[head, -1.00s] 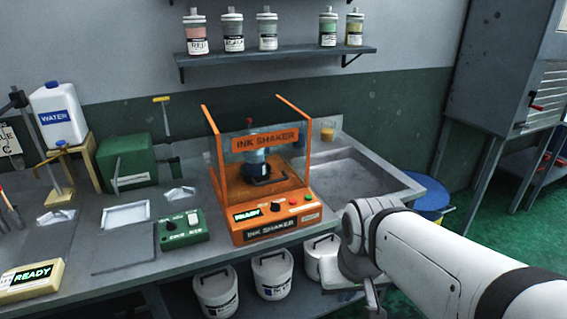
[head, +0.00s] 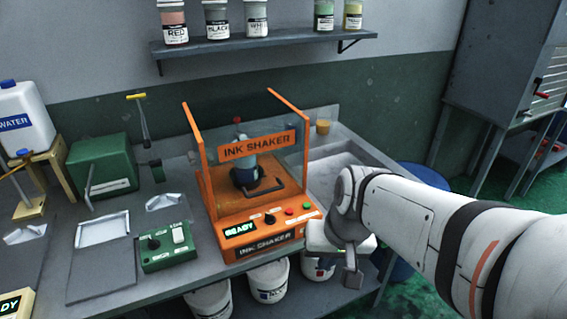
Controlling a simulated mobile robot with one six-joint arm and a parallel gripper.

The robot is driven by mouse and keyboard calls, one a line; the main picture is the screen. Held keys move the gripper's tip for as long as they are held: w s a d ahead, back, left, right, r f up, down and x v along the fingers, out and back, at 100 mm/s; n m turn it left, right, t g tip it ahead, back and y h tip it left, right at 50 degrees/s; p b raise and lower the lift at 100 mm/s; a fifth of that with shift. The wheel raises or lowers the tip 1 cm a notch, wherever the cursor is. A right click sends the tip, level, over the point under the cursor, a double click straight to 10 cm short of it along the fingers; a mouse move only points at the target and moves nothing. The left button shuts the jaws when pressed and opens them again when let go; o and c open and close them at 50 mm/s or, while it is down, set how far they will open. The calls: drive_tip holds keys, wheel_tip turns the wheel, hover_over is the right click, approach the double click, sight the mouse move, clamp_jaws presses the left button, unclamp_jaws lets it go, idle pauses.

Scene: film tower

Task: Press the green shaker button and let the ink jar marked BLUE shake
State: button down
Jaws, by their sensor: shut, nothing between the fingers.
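The orange ink shaker (head: 218,225) stands on the bench, with a clear front panel lettered INK SHAKER and a lit READY display. On the sloped front panel, the small green button (head: 306,206) is at the right, beside a red one (head: 290,211) and a black knob (head: 269,217). My gripper (head: 353,278) is shut and empty, pointing down right of the shaker and lower in the picture, apart from the button.
A green control box (head: 165,248) sits left of the shaker. A sink (head: 340,165) lies behind my arm. Several ink jars stand on the wall shelf (head: 270,42). White buckets (head: 268,280) stand below the bench. A blue bin (head: 425,178) is at right.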

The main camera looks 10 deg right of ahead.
drive_tip(key=w+a+r+m+y+p, duration=0.3)
drive_tip(key=w+m+p, duration=0.1)
drive_tip(key=w, duration=0.2)
drive_tip(key=m+t+p, duration=0.6)
drive_tip(key=m+p, duration=0.3)
drive_tip(key=m, duration=0.7)
hover_over(310, 208)
drive_tip(key=shift+f, duration=0.15)
wheel_tip(310, 208, down, 8)
drive_tip(key=b, duration=0.6)
drive_tip(key=shift+f+b, duration=0.3)
drive_tip(key=shift+b, duration=0.45)
drive_tip(key=shift+f, duration=0.15)
